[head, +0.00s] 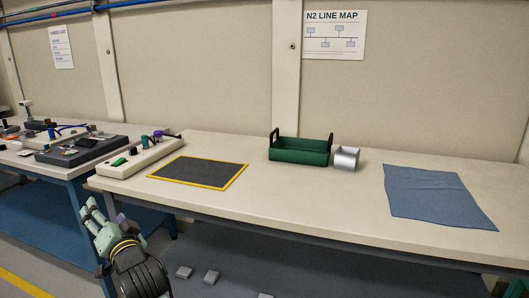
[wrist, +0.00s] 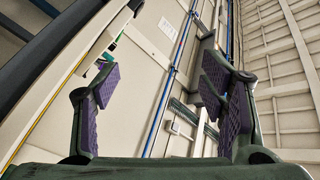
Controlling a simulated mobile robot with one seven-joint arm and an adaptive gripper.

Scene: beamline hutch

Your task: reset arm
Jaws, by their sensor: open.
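My gripper (head: 101,216) shows at the lower left of the head view, in front of the long table's front edge and apart from everything on it. In the wrist view its two fingers (wrist: 160,100) stand wide apart with purple pads. Nothing is between them. Beyond the fingers the wrist view shows wall panels, a blue pipe (wrist: 170,90) and pale roof or wall ribs.
Small grey blocks (head: 211,277) lie below the table.

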